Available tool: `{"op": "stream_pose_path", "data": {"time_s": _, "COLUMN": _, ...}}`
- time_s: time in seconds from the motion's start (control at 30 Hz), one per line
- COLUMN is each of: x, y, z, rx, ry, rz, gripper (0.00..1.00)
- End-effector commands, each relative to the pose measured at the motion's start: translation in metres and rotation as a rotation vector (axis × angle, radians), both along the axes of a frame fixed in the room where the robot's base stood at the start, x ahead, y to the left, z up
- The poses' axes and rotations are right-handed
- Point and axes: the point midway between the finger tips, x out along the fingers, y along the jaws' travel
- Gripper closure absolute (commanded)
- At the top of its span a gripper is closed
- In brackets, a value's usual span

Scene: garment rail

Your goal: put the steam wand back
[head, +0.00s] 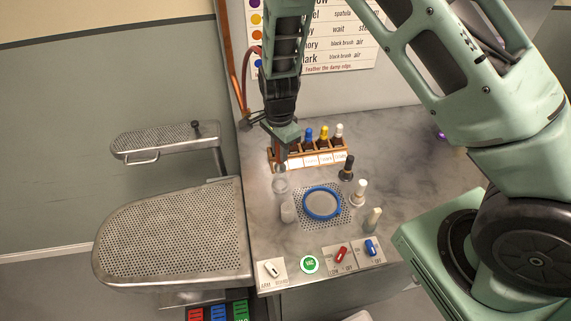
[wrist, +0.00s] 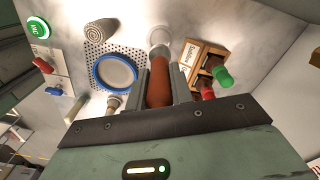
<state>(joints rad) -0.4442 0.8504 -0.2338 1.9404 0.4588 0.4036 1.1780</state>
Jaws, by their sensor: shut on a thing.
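My gripper (wrist: 160,88) is shut on a reddish-brown handle, which I take to be the steam wand (wrist: 159,82). The fingers press on both sides of it. In the wrist view its far end points at a pale round holder or cup (wrist: 159,36) on the counter; I cannot tell whether it is inside or just above. In the head view my gripper (head: 282,155) is over the counter, left of the blue ring and in front of the bottle rack. A pale, partly clear cup shape (head: 281,185) shows just below it. The wand is mostly hidden there.
A wooden bottle rack (head: 315,158) stands close to the gripper's right. A blue ring (head: 322,218) lies on a perforated plate. Several upright brushes or tools stand around it, including a black one (head: 347,166). Switches line the front edge. Perforated boards (head: 180,235) extend left.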

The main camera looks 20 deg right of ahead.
Motion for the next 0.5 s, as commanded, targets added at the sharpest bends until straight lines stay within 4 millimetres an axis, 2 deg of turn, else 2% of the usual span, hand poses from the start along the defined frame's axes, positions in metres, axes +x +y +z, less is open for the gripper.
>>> {"op": "stream_pose_path", "data": {"time_s": 0.17, "x": 0.002, "y": -0.001, "z": -0.007, "rx": 0.001, "ry": -0.002, "rz": -0.003, "gripper": 1.00}}
{"op": "stream_pose_path", "data": {"time_s": 0.5, "x": 0.001, "y": 0.000, "z": -0.035, "rx": 0.001, "ry": -0.001, "rz": -0.002, "gripper": 1.00}}
